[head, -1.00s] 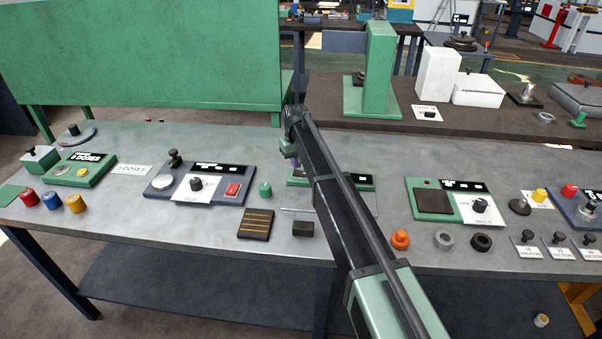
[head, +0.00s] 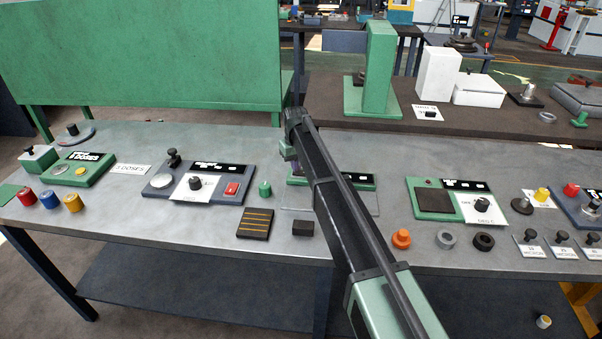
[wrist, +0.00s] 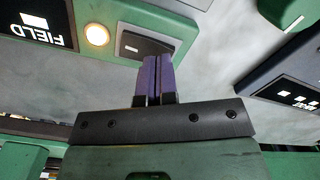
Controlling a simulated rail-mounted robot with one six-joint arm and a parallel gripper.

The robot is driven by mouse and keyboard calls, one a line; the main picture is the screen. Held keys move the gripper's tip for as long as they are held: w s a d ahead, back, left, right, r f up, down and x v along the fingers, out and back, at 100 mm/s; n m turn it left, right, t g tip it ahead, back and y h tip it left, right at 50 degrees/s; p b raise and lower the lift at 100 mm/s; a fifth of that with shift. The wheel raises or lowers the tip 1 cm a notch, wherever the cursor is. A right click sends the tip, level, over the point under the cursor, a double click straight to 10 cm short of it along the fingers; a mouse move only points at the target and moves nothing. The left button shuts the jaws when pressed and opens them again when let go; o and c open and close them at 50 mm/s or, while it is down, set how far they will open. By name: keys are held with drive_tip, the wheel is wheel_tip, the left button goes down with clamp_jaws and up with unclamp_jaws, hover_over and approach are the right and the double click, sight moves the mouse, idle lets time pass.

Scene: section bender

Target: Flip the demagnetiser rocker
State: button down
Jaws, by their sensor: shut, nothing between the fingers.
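The demagnetiser is a green unit with a black FIELD label panel (wrist: 40,24), a glowing round lamp (wrist: 97,35) and a dark rocker (wrist: 146,44) in a grey frame, seen in the wrist view. My gripper (wrist: 156,60) is shut and empty, its two purple fingers together. Its tips overlap the rocker's near edge in the wrist view; I cannot tell whether they touch it. In the head view the green unit with its black panel (head: 359,181) is mostly behind my arm, and the rocker is hidden.
A dark unit with a red switch (head: 231,189) stands to the left, and a green unit with a black knob (head: 482,204) to the right. A striped dark block (head: 255,223) and an orange knob (head: 401,238) lie near the front edge. A green column (head: 381,70) stands behind.

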drive_tip(key=shift+f+b, duration=0.35)
drive_tip(key=shift+f, duration=0.05)
wheel_tip(320, 180, up, 7)
drive_tip(key=p, duration=0.7)
drive_tip(key=shift+r, duration=0.15)
